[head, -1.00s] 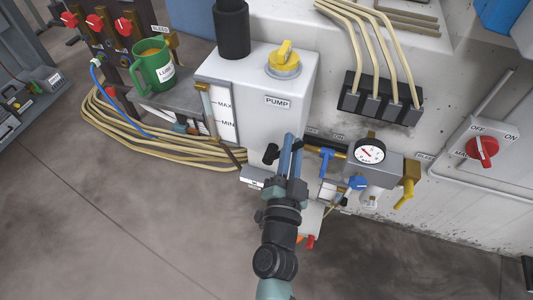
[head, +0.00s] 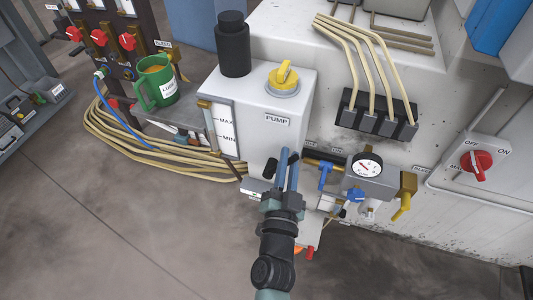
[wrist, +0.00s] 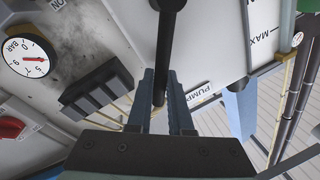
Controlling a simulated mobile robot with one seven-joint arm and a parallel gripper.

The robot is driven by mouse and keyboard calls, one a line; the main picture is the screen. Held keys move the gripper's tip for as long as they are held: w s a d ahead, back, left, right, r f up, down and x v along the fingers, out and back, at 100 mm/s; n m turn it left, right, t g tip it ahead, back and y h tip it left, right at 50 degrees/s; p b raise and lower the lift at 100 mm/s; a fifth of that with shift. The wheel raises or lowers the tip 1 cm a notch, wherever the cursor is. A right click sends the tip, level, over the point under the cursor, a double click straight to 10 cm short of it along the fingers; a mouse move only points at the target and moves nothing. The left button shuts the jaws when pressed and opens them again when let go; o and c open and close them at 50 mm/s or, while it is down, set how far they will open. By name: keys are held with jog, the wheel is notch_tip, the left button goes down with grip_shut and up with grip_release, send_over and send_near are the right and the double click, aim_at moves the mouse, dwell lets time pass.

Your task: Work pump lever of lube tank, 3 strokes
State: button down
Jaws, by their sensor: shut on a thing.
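The white lube tank (head: 250,135) carries a PUMP label and a MAX/MIN level gauge (head: 225,130) on its left side. A black pump lever (wrist: 166,45) runs down between my fingers in the wrist view. In the head view a dark end of the lever (head: 270,168) shows just left of my fingers, low on the tank's front. My gripper (head: 288,156) has two blue-grey fingers and is shut on the lever. The lever's pivot is not clearly seen, and its angle is hard to tell.
A pressure gauge (head: 367,167) with blue valve handles (head: 325,176) sits close to the right of my gripper. A yellow cap (head: 284,76) tops the tank. A green mug (head: 156,82) stands left, above tan hoses (head: 130,150). Floor at lower left is clear.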

jog(key=shift+w+a+r+n+p, duration=0.15)
jog(key=shift+a+r+n+p, duration=0.3)
jog(key=shift+n+p, duration=0.3)
jog(key=shift+a+f+y, duration=0.1)
jog(key=shift+f+y, duration=0.15)
jog(key=shift+y, duration=0.05)
jog(key=shift+r, duration=0.1)
jog(key=p, duration=0.1)
jog(key=r+n+p, duration=0.1)
jog(key=p, duration=0.1)
jog(key=shift+w+a+n, duration=0.15)
jog(key=shift+a+n, duration=0.1)
jog(key=shift+a, duration=0.15)
jog(key=n+p, duration=0.1)
jog(key=a+p, duration=0.1)
jog(key=p, duration=0.1)
jog(key=shift+w+a+r+n+g+p, duration=0.1)
jog(key=shift+w+n+g+p, duration=0.1)
jog(key=shift+n+g+p, duration=0.15)
jog(key=shift+w+a+n+p, duration=0.1)
jog(key=shift+a+n+p, duration=0.2)
jog(key=shift+n+p, duration=0.35)
jog(key=shift+f, duration=0.35)
